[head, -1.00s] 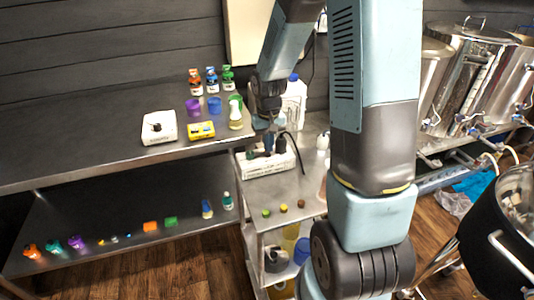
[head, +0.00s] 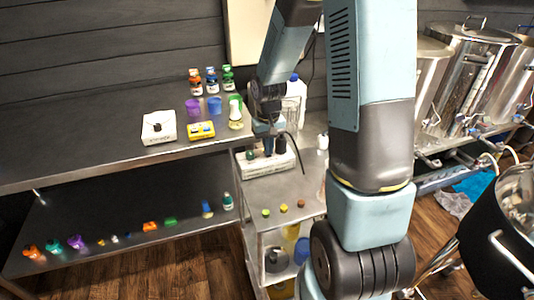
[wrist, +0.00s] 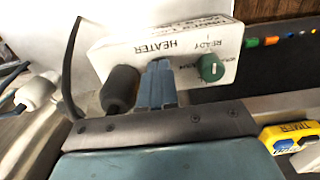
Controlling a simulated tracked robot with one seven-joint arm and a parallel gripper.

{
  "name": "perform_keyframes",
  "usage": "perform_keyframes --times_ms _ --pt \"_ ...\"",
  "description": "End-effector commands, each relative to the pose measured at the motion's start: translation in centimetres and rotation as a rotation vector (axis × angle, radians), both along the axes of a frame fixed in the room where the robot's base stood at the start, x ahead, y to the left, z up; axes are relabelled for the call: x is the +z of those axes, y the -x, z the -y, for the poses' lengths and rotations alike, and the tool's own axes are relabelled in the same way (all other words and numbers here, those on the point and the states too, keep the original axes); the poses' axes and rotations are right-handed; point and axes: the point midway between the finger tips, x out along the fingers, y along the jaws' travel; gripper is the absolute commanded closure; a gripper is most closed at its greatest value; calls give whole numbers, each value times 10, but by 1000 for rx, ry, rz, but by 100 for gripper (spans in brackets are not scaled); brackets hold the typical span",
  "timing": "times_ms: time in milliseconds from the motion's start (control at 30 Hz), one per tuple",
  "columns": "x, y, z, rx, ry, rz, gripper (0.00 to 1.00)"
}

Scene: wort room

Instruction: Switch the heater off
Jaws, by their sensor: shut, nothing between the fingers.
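The heater box (head: 272,165) is a white box on the steel cart. In the wrist view the white heater box (wrist: 180,48) fills the upper middle, lettered HEATER, with a green knob (wrist: 211,67) on its face beside the word READY. A dark grey rounded cylinder (wrist: 119,88) stands at its left end; I cannot tell if it is a switch lever. My gripper (wrist: 158,84) is shut and empty, its fingertips in front of the box's face, between the dark cylinder and the green knob. I cannot tell if they touch. The head view shows my gripper low over the box.
A yellow timer (head: 201,130) and a white box with a black knob (head: 158,127) stand on the bench to the left. Several bottles and cups stand behind them. A white jug (head: 296,92) stands behind my gripper. Steel kettles (head: 470,75) stand at the right.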

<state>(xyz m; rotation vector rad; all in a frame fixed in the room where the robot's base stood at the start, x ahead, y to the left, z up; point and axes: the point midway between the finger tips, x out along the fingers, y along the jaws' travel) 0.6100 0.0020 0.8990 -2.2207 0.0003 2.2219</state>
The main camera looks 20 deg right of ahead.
Motion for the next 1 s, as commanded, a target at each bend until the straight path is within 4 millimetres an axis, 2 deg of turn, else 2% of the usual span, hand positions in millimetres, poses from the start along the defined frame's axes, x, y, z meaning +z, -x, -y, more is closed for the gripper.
perform_keyframes --times_ms 533,1000 --pt "-5 0 0 0 0 0 100" --pt "23 -1 0 0 0 2 100"
